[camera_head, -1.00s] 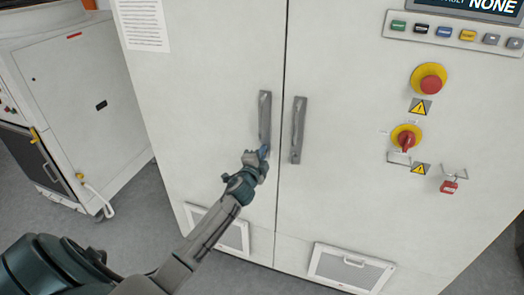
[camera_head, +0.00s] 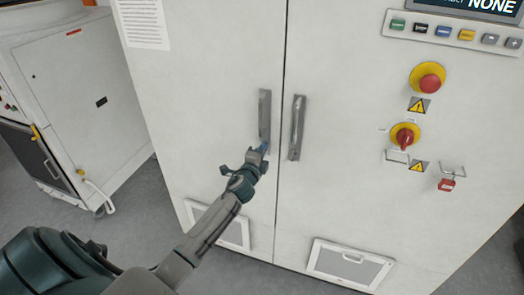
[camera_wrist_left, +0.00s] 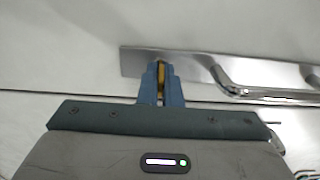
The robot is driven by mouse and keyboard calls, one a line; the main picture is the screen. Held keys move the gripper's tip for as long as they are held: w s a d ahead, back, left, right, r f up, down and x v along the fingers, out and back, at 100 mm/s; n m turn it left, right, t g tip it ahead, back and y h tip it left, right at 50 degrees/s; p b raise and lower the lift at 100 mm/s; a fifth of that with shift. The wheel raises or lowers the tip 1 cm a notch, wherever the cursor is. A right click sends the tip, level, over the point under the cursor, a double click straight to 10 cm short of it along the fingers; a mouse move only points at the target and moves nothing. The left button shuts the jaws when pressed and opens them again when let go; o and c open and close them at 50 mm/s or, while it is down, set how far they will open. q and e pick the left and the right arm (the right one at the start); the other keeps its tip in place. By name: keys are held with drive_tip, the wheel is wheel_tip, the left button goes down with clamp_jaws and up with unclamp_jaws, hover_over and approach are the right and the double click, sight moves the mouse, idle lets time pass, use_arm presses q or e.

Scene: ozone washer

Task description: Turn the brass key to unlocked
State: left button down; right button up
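The brass key (camera_wrist_left: 161,75) shows as a thin yellow piece between the two blue fingers in the left wrist view. It sits at the end of a door handle plate (camera_wrist_left: 200,66); in the head view this is the bottom of the left grey handle (camera_head: 264,112). My left gripper (camera_head: 262,149) is at that handle's lower end, and its fingers (camera_wrist_left: 161,84) look closed on the key from both sides. The key is hidden in the head view, and its exact angle is hard to read. My right gripper is not in view.
A second handle (camera_head: 297,128) is just right of the door seam. Farther right are a red emergency button (camera_head: 430,83), a red rotary switch (camera_head: 405,140) and a red padlock (camera_head: 447,185). A white cart (camera_head: 85,100) stands on the left.

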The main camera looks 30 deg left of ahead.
use_arm(q)
drive_tip(key=c, duration=1.6)
unclamp_jaws()
drive_tip(key=shift+s+d+f, duration=0.15)
drive_tip(key=shift+s, duration=0.3)
drive_tip(key=shift+b+v, duration=1.6)
drive_tip(key=shift+v, duration=3.35)
